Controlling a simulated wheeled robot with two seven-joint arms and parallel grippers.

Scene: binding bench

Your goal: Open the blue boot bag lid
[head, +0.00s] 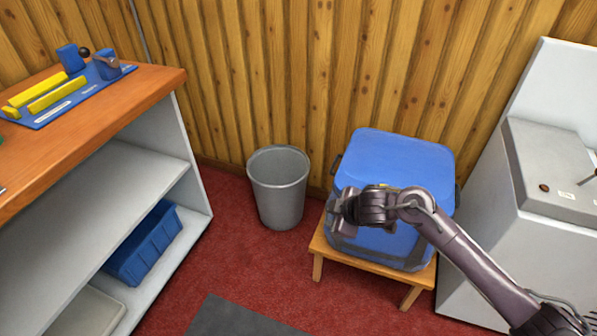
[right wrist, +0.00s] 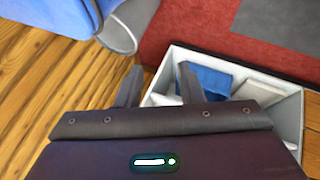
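The blue boot bag (head: 395,158) is a boxy blue container on a small wooden stool. Its lid looks shut, with dark handles at the sides. A small yellow bit shows on its front, mostly hidden behind my wrist. My right gripper (head: 340,211) is in front of the bag's left part, pointing left; I cannot tell whether it touches. In the right wrist view, its two fingers (right wrist: 160,87) stand apart with nothing between them. A blue surface, likely the bag (right wrist: 45,18), shows at the upper left there. My left gripper is not in view.
A grey bin (head: 279,190) stands left of the stool (head: 316,262). A wooden-topped shelf unit (head: 150,84) with a blue crate (head: 145,245) is at the left. A grey-white machine (head: 545,210) stands close on the right. Red floor is open in front, with a grey mat (head: 235,318).

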